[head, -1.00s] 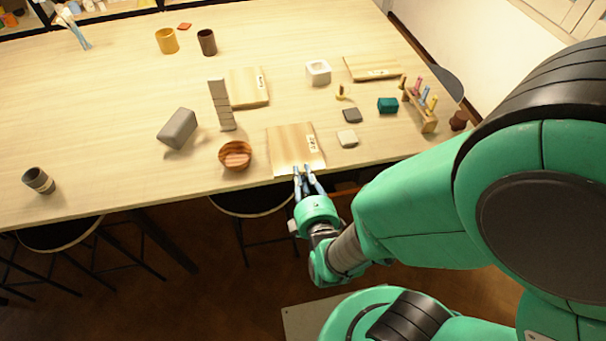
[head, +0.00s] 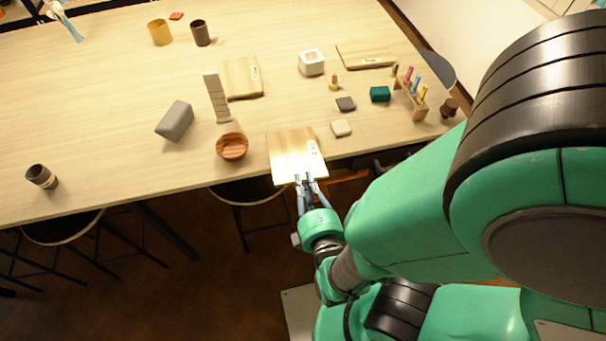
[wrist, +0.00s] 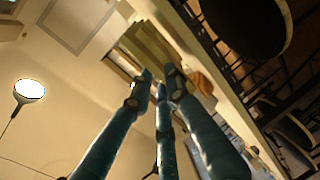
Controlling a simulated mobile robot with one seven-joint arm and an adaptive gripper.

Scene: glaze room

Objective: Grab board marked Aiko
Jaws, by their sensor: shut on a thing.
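A pale wooden board (head: 290,150) with a small white label near its right edge is at the front edge of the table in the head view, partly out past that edge. The label's writing is too small to read. My gripper (head: 306,180) is shut on the board's near edge. In the wrist view my gripper's fingers (wrist: 160,78) meet at the edge of a board (wrist: 150,42). Two more labelled boards lie on the table, one at the middle (head: 240,80) and one at the back right (head: 362,56). I cannot tell which name each bears.
A wooden bowl (head: 232,147) and a cream block (head: 341,128) are close beside the held board. A grey block (head: 175,120), a white square pot (head: 311,62) and a rack of coloured tools (head: 414,95) stand farther off. Stools (head: 250,196) are under the front edge.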

